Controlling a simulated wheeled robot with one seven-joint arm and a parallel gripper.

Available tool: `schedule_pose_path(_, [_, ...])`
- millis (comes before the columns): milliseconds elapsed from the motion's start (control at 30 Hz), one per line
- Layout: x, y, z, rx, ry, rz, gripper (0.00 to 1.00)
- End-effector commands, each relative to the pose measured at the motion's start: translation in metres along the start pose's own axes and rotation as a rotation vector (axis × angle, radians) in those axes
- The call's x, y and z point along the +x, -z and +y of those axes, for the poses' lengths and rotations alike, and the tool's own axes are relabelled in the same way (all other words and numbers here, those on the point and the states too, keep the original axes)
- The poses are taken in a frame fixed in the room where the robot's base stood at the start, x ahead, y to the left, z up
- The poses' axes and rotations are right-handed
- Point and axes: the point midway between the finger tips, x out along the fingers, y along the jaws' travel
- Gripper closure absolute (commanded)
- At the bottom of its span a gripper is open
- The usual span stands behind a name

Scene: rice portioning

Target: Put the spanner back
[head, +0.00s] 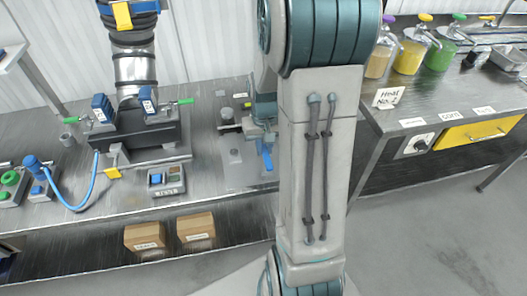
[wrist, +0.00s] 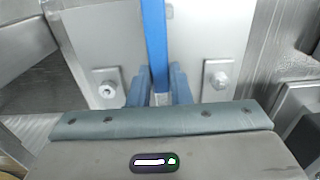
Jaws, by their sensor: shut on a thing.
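In the wrist view a long blue bar, which looks like the spanner (wrist: 154,35), runs up from between my fingertips to the top edge. My gripper (wrist: 160,85) is shut on it, with one blue finger on each side. Its lower end is hidden by the fingers and its far end is out of the picture. In the head view a small blue part (head: 266,160) shows beside my arm above the bench; I cannot tell whether it is the spanner or a finger. My arm hides much of that area.
Pale plates with bolts (wrist: 107,90) flank my fingers. The steel bench (head: 90,228) carries a dark fixture with green handles (head: 140,135) and a small button box (head: 166,180). Cardboard boxes (head: 145,237) sit below. A second table with coloured jars (head: 410,55) stands right.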

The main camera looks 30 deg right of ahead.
Motion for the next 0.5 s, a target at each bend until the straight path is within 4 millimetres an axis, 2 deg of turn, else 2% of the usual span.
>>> schedule_pose_path(233, [0.032, -0.001, 0.0, 0.0, 0.0, -0.004, 1.0])
schedule_pose_path(500, [0.035, 0.0, 0.0, 0.0, 0.0, 0.0, 1.0])
